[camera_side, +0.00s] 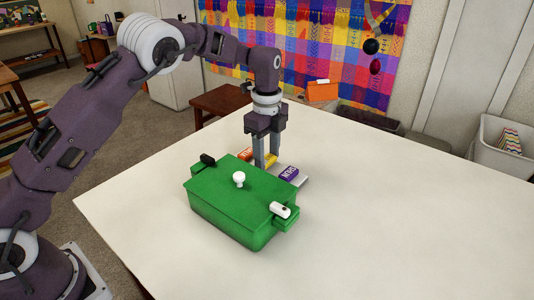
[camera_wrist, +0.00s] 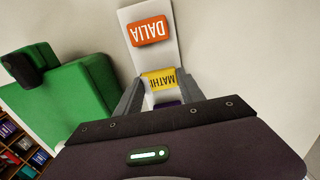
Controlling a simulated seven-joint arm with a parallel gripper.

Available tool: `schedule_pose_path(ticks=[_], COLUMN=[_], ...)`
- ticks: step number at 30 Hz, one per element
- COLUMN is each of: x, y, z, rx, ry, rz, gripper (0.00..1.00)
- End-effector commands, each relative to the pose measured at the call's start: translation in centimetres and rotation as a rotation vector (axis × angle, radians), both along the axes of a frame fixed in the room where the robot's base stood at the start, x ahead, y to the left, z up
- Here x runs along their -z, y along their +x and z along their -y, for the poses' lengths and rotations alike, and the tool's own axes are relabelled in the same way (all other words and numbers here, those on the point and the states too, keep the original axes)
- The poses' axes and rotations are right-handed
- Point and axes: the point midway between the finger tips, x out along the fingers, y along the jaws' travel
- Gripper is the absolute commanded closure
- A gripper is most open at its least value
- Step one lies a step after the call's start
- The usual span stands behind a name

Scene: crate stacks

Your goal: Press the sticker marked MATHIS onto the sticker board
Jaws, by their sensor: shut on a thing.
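The yellow sticker (camera_wrist: 160,80), whose visible letters read MATHI, sits between the fingers of my gripper (camera_wrist: 159,92) in the wrist view. My gripper (camera_side: 266,163) points straight down and is shut on this yellow sticker (camera_side: 271,158), behind the green box. The sticker is at the white strip (camera_wrist: 133,14); whether it touches the strip I cannot tell. An orange sticker (camera_wrist: 149,31) marked DALIA lies on the strip to one side. A purple sticker (camera_side: 289,173) lies on the other side, mostly hidden by my gripper in the wrist view. I cannot clearly identify a sticker board.
The green box (camera_side: 225,212) stands close in front of the strip, with a white knob (camera_side: 239,178) on top, a black piece (camera_side: 208,159) at left and a white piece (camera_side: 280,210) at right. The white table (camera_side: 390,220) is clear to the right and front.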

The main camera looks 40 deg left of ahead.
Motion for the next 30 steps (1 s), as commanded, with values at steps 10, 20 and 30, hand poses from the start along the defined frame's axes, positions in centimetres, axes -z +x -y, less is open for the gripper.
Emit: schedule_pose_path(ticks=[10,20,30], x=[0.44,0.84,0.91], y=[-0.01,-0.03,-0.01], z=[-0.02,0.01,0.01], rx=[0.0,0.0,0.0], ry=[0.0,0.0,0.0], rz=[0.0,-0.001,-0.001], gripper=[0.91,0.91,0.29])
